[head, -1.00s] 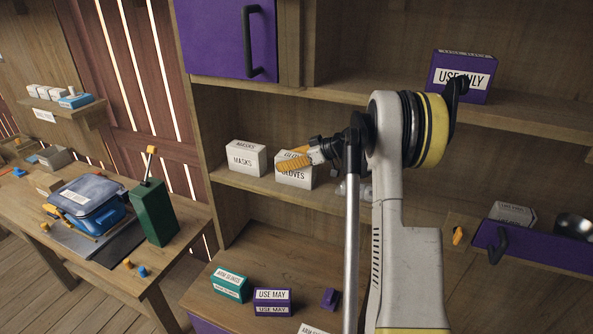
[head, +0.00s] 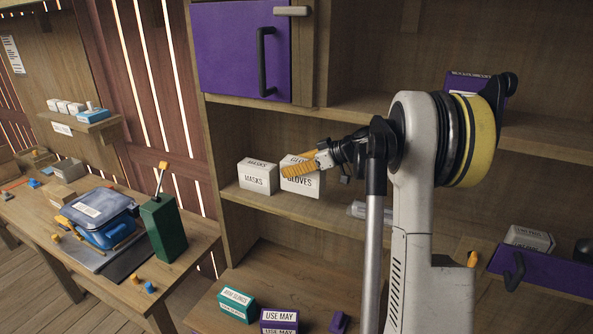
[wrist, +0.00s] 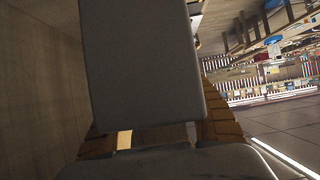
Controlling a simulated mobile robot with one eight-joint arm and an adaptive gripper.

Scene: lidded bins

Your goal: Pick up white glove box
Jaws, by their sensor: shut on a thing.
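The white glove box (head: 303,187), with "GLOVES" printed on its front, is on the middle shelf beside the white masks box (head: 258,177). My gripper (head: 299,170) has its orange fingers at the glove box, one finger crossing its upper front and hiding part of the label. In the wrist view a large grey-looking box face (wrist: 142,70) fills the middle, between the orange fingers (wrist: 150,140). My gripper is shut on the glove box. I cannot tell whether the box is lifted off the shelf.
The shelf (head: 240,197) has an upper shelf board close above. A purple cupboard door (head: 235,45) is at upper left. Green (head: 236,305) and purple boxes (head: 279,320) lie on the lower counter. A purple drawer (head: 545,272) stands out at right.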

